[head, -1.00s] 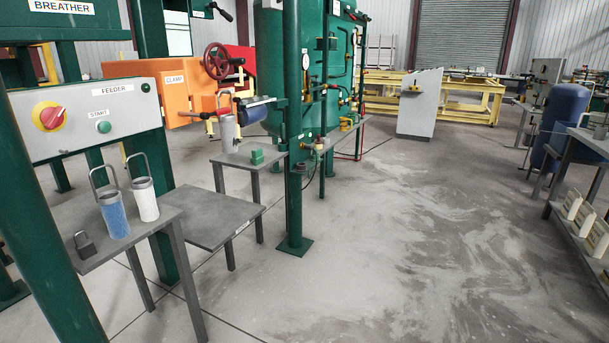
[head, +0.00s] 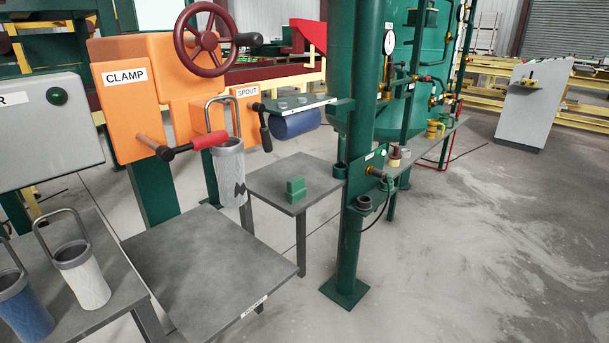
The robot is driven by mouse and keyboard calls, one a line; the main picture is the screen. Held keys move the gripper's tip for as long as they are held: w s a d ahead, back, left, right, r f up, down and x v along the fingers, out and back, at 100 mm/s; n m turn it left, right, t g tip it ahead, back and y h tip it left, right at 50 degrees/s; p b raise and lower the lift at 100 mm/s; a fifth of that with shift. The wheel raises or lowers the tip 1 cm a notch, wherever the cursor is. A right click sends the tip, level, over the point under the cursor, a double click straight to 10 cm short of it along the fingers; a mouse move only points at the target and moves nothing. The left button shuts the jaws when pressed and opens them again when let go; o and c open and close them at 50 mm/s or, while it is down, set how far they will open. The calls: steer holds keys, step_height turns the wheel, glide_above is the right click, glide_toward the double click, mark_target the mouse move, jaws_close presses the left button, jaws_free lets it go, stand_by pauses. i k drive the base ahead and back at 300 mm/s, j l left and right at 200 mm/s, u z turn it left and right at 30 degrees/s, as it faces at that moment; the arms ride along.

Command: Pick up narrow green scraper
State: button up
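A small green stepped block (head: 297,189) sits on the small grey side table (head: 267,180) near the middle of the head view. I cannot tell whether it is the narrow green scraper. No other thing that is clearly a scraper shows. My gripper and arm are not in view.
An empty low grey table (head: 205,265) stands in front. A white handled canister (head: 82,275) and a blue one (head: 22,308) stand on the left table. A grey canister (head: 230,165) is below the orange clamp unit (head: 130,75). A green post (head: 350,245) rises beside the side table. Floor at right is clear.

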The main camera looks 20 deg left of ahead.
mark_target(296, 189)
steer(key=i+u, duration=0.2)
steer(key=i, duration=0.3)
steer(key=i+l+u, duration=0.15)
steer(key=i, duration=0.35)
steer(key=i+l+u, duration=0.2)
steer(key=i, duration=0.3)
steer(key=i+u, duration=0.1)
steer(key=u, duration=0.4)
steer(key=i+u, duration=0.15)
steer(key=u, duration=0.35)
steer(key=i, duration=0.3)
